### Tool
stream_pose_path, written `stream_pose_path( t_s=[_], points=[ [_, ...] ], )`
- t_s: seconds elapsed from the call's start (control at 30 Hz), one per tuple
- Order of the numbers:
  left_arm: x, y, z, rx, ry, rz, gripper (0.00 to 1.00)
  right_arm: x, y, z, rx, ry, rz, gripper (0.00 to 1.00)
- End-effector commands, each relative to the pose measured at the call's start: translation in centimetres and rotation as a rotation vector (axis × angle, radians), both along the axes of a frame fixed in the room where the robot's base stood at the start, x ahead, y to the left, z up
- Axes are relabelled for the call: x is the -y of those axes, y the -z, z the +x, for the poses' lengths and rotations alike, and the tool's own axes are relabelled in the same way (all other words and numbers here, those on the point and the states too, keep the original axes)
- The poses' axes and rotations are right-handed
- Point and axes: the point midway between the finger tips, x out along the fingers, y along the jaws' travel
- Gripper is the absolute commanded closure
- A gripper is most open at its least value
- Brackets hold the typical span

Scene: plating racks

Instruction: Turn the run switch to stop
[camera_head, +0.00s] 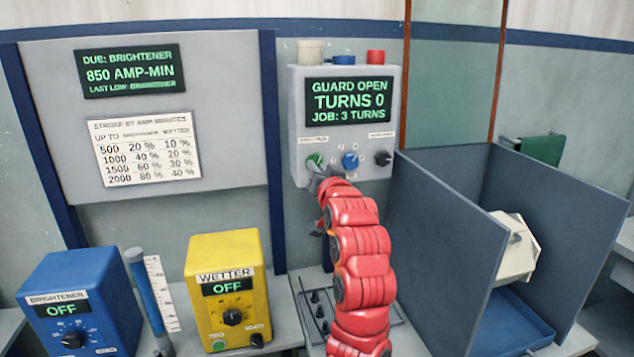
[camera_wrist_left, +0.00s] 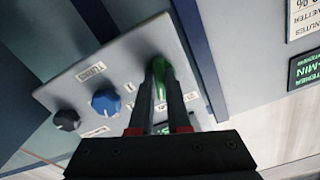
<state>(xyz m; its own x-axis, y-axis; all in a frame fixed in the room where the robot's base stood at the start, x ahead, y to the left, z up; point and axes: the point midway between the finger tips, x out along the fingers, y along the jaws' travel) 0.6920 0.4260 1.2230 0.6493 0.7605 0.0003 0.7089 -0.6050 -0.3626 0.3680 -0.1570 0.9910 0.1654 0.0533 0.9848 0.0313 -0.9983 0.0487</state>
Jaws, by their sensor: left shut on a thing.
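A grey control box (camera_head: 298,125) hangs on the wall, its screen reading GUARD OPEN, TURNS 0, JOB: 3 TURNS. Along its lower face are a green knob (camera_head: 314,160), a blue knob (camera_head: 350,160) and a black knob (camera_head: 382,158). Their small labels are too small to read surely, so I cannot tell by label which is the run switch. My left gripper (camera_head: 318,171) is at the green knob. In the left wrist view the fingers (camera_wrist_left: 161,85) are shut around this green knob (camera_wrist_left: 160,82), partly hiding it. My right gripper is not in view.
The blue BRIGHTENER box (camera_head: 100,285) and yellow WETTER box (camera_head: 225,250) both read OFF on the bench. Tall grey panels (camera_head: 430,240) stand right of my left arm, with a pale block (camera_head: 515,250) between them. A blue tube (camera_head: 145,285) stands between the boxes.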

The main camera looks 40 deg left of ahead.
Motion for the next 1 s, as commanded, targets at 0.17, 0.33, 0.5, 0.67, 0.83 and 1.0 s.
stream_pose_path(
  t_s=[0.17, 0.33, 0.5, 0.67, 0.83, 1.0],
  points=[
    [0.0, 0.8, 0.0, 0.126, -0.001, -0.105, 1.00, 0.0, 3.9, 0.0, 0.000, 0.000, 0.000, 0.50],
    [0.0, 0.7, 0.0, 0.249, 0.000, -0.211, 1.00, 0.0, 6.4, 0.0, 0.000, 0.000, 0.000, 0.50],
    [0.0, 0.7, 0.0, 0.370, -0.001, -0.317, 1.00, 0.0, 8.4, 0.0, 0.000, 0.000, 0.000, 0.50],
    [0.1, 0.6, 0.1, 0.481, 0.000, -0.411, 1.00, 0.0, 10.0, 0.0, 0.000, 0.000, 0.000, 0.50],
    [0.1, 0.4, 0.1, 0.584, 0.000, -0.500, 1.00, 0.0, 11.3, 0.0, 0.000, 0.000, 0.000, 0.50],
    [0.1, 0.4, 0.1, 0.663, -0.002, -0.569, 1.00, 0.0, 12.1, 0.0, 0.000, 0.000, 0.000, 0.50]
  ],
)
